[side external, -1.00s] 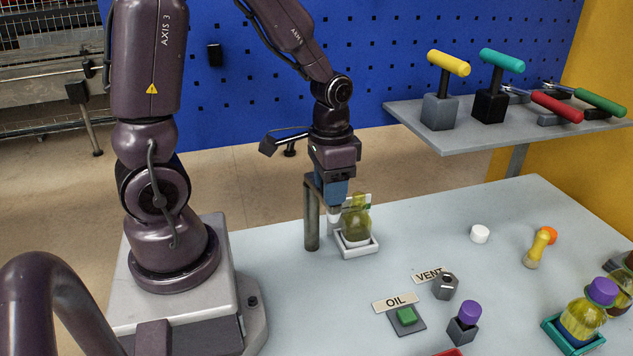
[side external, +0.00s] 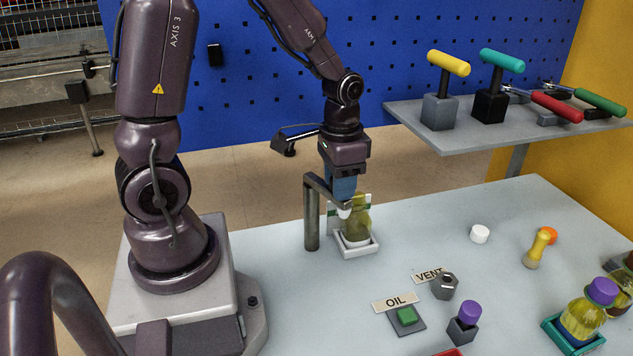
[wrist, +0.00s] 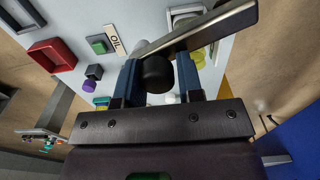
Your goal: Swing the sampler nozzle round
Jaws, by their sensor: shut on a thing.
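The sampler nozzle is a grey metal post (side external: 312,220) with a flat swing arm (side external: 325,190) at its top. The arm slants right toward the bottle and shows as a long grey bar in the wrist view (wrist: 215,28). My gripper (side external: 341,200) is shut on the nozzle's dark round knob (wrist: 157,74), which sits between my blue fingers. A pale tip (side external: 344,213) shows just below the fingers. A bottle of yellow-green liquid (side external: 357,222) stands upright in a white tray (side external: 358,251). The fingers and arm partly cover the bottle's left side, and its mouth is unclear.
The OIL plate (side external: 396,302) and its green button (side external: 406,315), the VENT plate (side external: 428,275), a grey hex part (side external: 445,287) and a purple-capped block (side external: 465,320) lie in front. A shelf of T-handles (side external: 470,135) is at the upper right.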

